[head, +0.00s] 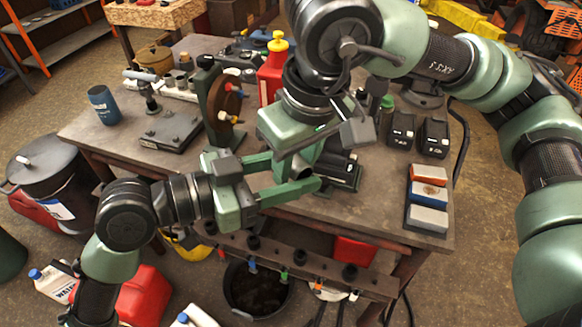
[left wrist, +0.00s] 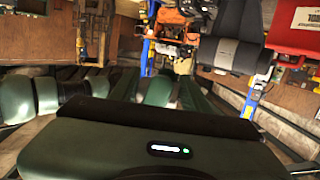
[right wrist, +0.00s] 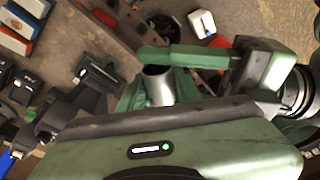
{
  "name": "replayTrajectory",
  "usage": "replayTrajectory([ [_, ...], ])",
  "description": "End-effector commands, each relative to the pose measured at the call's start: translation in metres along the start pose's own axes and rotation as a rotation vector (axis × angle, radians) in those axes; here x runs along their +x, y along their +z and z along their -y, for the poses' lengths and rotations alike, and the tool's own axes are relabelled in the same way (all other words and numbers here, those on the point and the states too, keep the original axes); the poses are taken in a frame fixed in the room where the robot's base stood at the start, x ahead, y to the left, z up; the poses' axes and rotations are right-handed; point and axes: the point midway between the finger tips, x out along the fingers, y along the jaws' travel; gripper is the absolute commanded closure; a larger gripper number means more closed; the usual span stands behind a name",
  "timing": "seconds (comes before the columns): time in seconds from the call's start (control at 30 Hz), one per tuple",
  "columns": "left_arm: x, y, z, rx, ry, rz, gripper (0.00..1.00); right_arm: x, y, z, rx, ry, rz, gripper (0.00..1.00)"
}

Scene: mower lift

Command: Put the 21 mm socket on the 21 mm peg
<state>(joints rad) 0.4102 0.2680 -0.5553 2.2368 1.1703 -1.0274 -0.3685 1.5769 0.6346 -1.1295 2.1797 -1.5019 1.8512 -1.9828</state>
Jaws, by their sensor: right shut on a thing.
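My right gripper (head: 310,168) points down over the table's front part, its fingertips largely hidden in the head view. In the right wrist view it is shut on a grey metal socket (right wrist: 158,86), whose open round end shows. My left gripper (head: 300,172) reaches in from the left, close to the right one, with its two green fingers apart. One left finger (right wrist: 185,57) also shows just beyond the socket in the right wrist view. Whether it touches the socket cannot be told. Size marks are unreadable.
The wooden workbench (head: 385,215) carries a red bottle (head: 274,68), a blue can (head: 103,104), two black chargers (head: 432,137) and coloured blocks (head: 428,193). A rail (head: 325,267) with tools runs along its front. A black bucket (head: 258,290) stands below.

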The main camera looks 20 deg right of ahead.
Motion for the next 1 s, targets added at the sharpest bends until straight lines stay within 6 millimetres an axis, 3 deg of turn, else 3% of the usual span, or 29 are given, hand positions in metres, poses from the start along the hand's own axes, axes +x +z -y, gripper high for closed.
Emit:
replayTrajectory([
  [0.03, -0.001, 0.001, 0.005, 0.000, -0.012, 0.001, 0.95, 0.000, 0.003, 0.001, -0.007, -0.002, 0.007, 1.00],
  [0.07, -0.001, 0.001, 0.005, 0.000, -0.013, 0.001, 0.95, 0.000, 0.003, 0.001, -0.007, -0.002, 0.007, 0.64],
  [0.13, -0.001, 0.001, 0.005, 0.000, -0.014, 0.001, 1.00, 0.000, 0.003, 0.001, -0.008, -0.002, 0.008, 0.44],
  [0.17, -0.001, 0.001, 0.005, 0.000, -0.014, 0.001, 1.00, 0.000, 0.003, 0.001, -0.008, -0.002, 0.009, 0.41],
  [0.4, -0.001, 0.000, 0.006, 0.000, -0.015, -0.001, 1.00, 0.000, 0.003, 0.002, -0.010, -0.003, 0.010, 0.41],
  [0.53, -0.001, 0.000, 0.006, 0.000, -0.016, -0.001, 1.00, -0.010, 0.003, 0.002, -0.010, -0.003, 0.008, 0.41],
  [1.0, -0.001, 0.001, 0.005, 0.000, -0.012, 0.001, 1.00, -0.102, 0.001, 0.001, -0.005, 0.000, 0.002, 0.41],
])
